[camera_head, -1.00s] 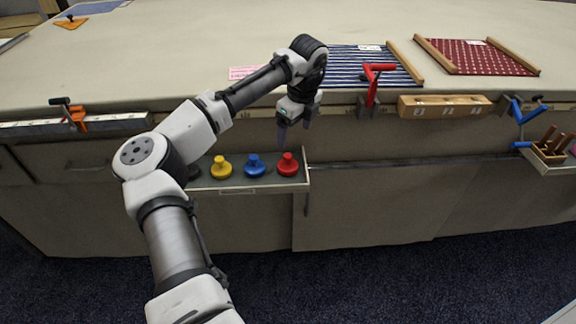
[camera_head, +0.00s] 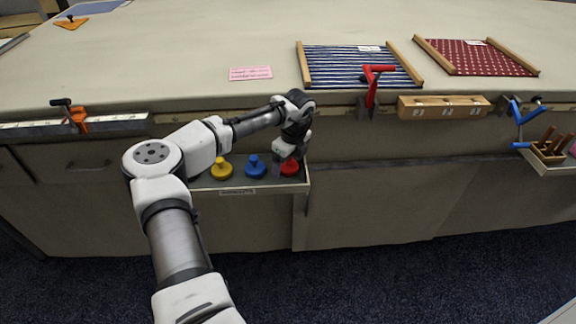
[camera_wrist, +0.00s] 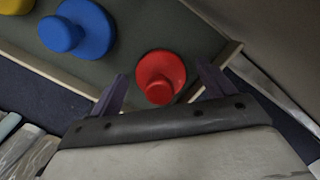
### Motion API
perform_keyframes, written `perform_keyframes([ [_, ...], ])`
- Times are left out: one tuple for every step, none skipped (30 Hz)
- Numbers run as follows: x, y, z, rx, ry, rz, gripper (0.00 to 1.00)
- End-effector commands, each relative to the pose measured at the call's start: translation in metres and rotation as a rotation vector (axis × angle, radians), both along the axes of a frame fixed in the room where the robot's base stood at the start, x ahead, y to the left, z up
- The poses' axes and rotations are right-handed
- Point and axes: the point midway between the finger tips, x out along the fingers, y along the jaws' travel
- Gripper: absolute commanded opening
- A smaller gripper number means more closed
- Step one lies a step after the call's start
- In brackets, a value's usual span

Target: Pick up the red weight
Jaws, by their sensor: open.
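The red weight (camera_head: 290,168) stands at the right end of a small tray (camera_head: 240,183) on the table's front side. It is a round disc with a knob on top. In the head view my gripper (camera_head: 290,163) is right over it and hides part of it. In the wrist view the red weight (camera_wrist: 161,72) lies ahead of and between the two fingertips of my open gripper (camera_wrist: 160,88). Nothing is held. I cannot tell whether the fingers touch the weight.
A blue weight (camera_head: 255,168) and a yellow weight (camera_head: 221,169) stand to the left in the same tray. The tray has a raised rim. A red clamp (camera_head: 373,85) and a wooden block (camera_head: 443,107) are on the table edge above right.

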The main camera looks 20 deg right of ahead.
Motion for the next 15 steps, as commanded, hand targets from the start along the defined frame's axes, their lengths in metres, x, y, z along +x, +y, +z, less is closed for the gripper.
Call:
perform_keyframes([
  [0.0003, 0.0001, -0.0015, 0.000, 0.000, 0.000, 0.81],
  [0.0004, 0.0001, -0.0019, 0.000, 0.000, 0.000, 0.81],
  [0.0004, 0.0001, -0.0021, -0.001, 0.000, 0.000, 0.81],
  [0.0004, 0.0001, -0.0021, -0.001, 0.000, 0.000, 0.81],
  [0.0003, 0.0001, -0.0020, -0.001, 0.000, 0.000, 0.81],
  [0.0003, 0.0001, -0.0020, -0.001, 0.000, 0.000, 0.81],
  [0.0003, 0.0001, -0.0019, -0.001, 0.000, 0.000, 0.81],
  [0.0003, 0.0001, -0.0019, -0.001, 0.000, 0.000, 0.77],
  [0.0003, 0.0001, -0.0019, -0.001, 0.000, 0.000, 0.72],
  [0.0002, 0.0000, -0.0018, -0.001, 0.000, 0.000, 0.68],
  [0.0003, 0.0000, -0.0018, -0.001, 0.000, 0.000, 0.64],
  [0.0002, 0.0000, -0.0018, -0.001, 0.000, 0.000, 0.59],
  [0.0002, 0.0000, -0.0018, -0.001, 0.000, 0.000, 0.55],
  [0.0001, 0.0001, -0.0018, 0.000, 0.000, 0.000, 0.51],
  [0.0001, 0.0001, -0.0017, 0.000, 0.000, 0.000, 0.46],
])
